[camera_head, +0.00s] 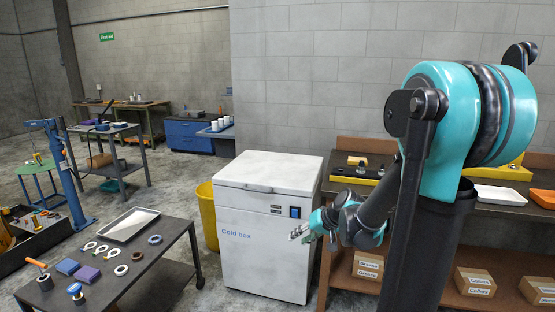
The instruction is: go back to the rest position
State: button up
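My gripper (300,232) is in front of the white cold box (268,178), at the end of my teal and black arm. It is small in the view, with its fingers pointing left. I cannot tell whether the fingers are apart, and I see no object in them. The cold box stands on the floor with its lid down.
A dark low table (130,285) with rings, blue blocks and a white tray (129,224) is at the lower left. A yellow bin (207,215) stands behind the cold box's left side. A brown workbench (340,187) with labelled boxes is at the right. Grey floor shows between the tables.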

jog(key=s+d+f+h, duration=0.2)
jog(key=s+d, duration=0.3)
jog(key=s, duration=0.4)
jog(key=s+d+f+g+h, duration=0.1)
jog(key=s+d+f+h, duration=0.2)
jog(key=s+d, duration=0.3)
jog(key=s+h, duration=0.1)
jog(key=s, duration=0.2)
jog(key=shift+s+f+m, duration=0.2)
jog(key=shift+f+m, duration=0.15)
jog(key=shift+m, duration=0.05)
jog(key=shift+c, duration=0.3)
